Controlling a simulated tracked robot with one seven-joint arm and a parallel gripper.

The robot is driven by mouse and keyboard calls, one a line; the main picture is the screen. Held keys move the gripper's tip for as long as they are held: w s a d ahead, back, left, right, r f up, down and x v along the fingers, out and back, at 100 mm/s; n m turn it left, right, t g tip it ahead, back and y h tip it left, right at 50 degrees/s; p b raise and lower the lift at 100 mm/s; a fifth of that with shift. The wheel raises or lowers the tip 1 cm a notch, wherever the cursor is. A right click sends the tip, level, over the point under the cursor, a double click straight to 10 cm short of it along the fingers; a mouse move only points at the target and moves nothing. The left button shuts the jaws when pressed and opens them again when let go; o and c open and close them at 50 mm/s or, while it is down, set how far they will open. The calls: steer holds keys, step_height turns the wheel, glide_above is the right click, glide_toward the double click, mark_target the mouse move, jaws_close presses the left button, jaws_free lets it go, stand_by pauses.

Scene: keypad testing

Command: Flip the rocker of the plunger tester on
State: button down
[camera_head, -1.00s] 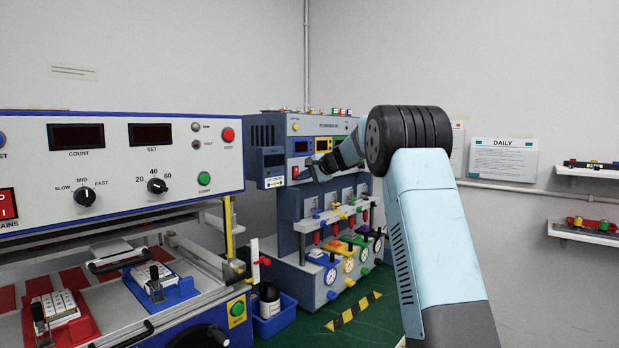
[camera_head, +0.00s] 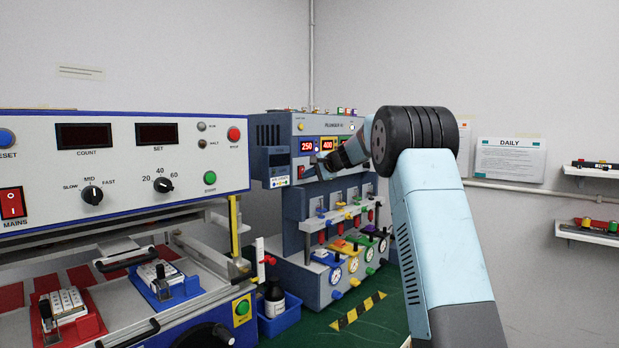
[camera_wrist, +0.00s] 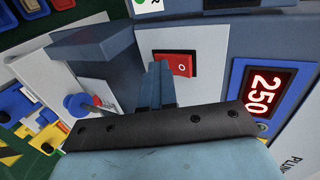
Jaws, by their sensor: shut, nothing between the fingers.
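The plunger tester (camera_head: 268,133) is the grey-blue machine at the back, right of the large white panel. Its red rocker (camera_wrist: 182,65), with a white O mark on its visible face, sits on a light plate in the wrist view. My gripper (camera_wrist: 161,68) is shut and empty, its fingertips close beside the rocker's left edge in that view. I cannot tell whether they touch it. In the head view my gripper (camera_head: 316,168) is at the tester's front. The tester's red number displays (camera_head: 307,146) are lit; 250 also shows in the wrist view (camera_wrist: 263,93).
A grey box-like housing (camera_wrist: 98,42) juts out close to the left of my fingers in the wrist view. Several plungers and coloured gauges stand lower on the tester. A blue bin (camera_head: 281,322) stands at its foot.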

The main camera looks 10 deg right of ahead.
steer(key=shift+a+r, duration=0.15)
steer(key=shift+r, duration=0.6)
steer(key=shift+f, duration=0.15)
steer(key=f+v, duration=0.1)
steer(key=v, duration=1.3)
steer(key=shift+s, duration=0.15)
steer(key=shift+s+r, duration=0.1)
steer(key=shift+r, duration=0.05)
